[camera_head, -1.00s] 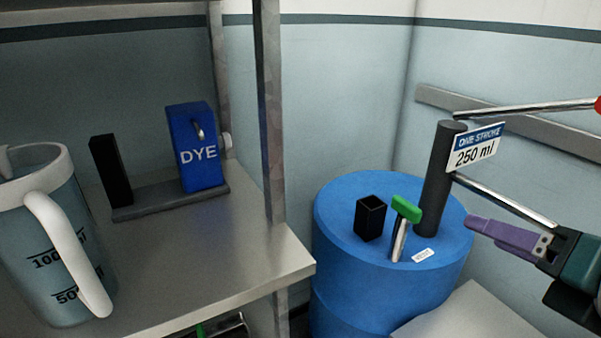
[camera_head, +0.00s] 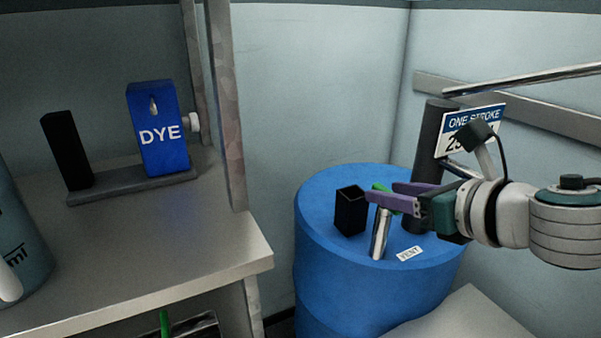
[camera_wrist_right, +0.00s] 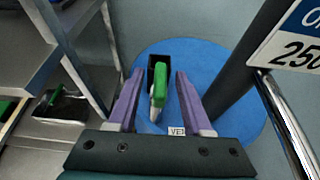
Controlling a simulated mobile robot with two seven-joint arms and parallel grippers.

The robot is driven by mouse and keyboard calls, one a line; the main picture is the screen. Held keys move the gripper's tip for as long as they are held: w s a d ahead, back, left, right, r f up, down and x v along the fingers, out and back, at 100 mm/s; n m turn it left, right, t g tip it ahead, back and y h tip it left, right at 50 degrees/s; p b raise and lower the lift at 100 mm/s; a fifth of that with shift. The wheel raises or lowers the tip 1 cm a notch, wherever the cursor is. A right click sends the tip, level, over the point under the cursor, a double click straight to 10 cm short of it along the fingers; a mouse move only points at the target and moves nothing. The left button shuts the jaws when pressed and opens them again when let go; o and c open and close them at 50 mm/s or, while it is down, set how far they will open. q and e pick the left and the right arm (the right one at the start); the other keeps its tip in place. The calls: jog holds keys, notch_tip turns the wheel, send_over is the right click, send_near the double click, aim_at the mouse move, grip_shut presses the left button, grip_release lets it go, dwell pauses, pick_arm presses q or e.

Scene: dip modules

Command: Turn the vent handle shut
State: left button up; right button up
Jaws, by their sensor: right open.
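The vent handle is a green bar (camera_head: 379,187) on a silver stem (camera_head: 380,232), standing on the blue drum (camera_head: 327,258) beside a white VENT label (camera_head: 410,253). My right gripper (camera_head: 384,193) is open at the height of the bar, and its purple fingers partly cover the bar in the head view. In the right wrist view the green bar (camera_wrist_right: 159,84) lies lengthwise between the two fingers, with a visible gap on each side. My left gripper is not in view.
An open black square tube (camera_head: 350,212) stands on the drum left of the handle. A dark pump column (camera_head: 430,142) with a "250 ml" sign (camera_head: 455,122) and a long metal lever (camera_head: 530,78) rises behind my right gripper. A steel shelf (camera_head: 215,255) holds a blue DYE box (camera_head: 165,145).

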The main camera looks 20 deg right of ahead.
jog(key=shift+x, duration=0.8)
jog(key=shift+c, duration=0.2)
grip_shut()
